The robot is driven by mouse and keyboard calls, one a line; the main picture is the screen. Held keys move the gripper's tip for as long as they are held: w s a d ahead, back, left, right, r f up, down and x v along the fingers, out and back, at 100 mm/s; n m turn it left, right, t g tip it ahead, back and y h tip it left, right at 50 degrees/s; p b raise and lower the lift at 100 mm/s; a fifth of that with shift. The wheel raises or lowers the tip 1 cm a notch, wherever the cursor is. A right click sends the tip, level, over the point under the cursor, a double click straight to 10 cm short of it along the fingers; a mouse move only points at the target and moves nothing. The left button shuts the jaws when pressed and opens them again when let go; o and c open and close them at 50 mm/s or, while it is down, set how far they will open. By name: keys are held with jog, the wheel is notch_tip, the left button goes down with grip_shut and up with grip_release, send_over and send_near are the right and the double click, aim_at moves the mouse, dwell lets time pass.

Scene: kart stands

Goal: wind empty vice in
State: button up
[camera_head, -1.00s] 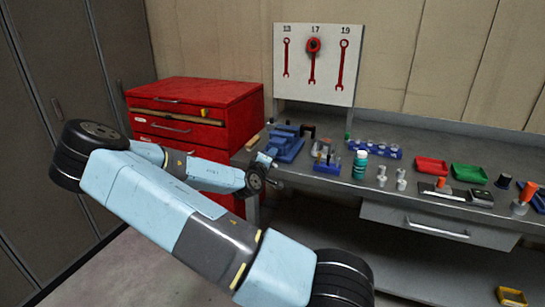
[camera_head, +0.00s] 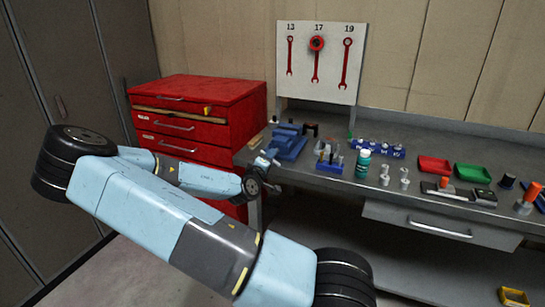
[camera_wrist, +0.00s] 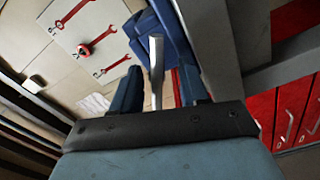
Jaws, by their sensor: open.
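The blue vice (camera_head: 288,144) stands at the left end of the workbench. It also shows at the top of the wrist view (camera_wrist: 168,38), close ahead of my gripper. A pale metal bar, which looks like the vice handle (camera_wrist: 156,62), lies between my two dark blue fingers. My gripper (camera_wrist: 158,85) is open, with a gap visible on both sides of the bar; I cannot tell any contact. In the head view my gripper (camera_head: 264,164) is small, at the bench's front left corner beside the vice. The inside of the vice jaws is not clear.
A red drawer cabinet (camera_head: 225,92) stands left of the bench. A tool board (camera_head: 318,85) with red spanners hangs behind. On the bench (camera_head: 335,184) are a green-blue bottle (camera_head: 363,164), a blue socket rack (camera_head: 380,149), red (camera_head: 433,165) and green (camera_head: 473,171) trays.

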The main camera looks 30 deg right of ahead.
jog(key=v, duration=1)
jog(key=shift+f, duration=0.15)
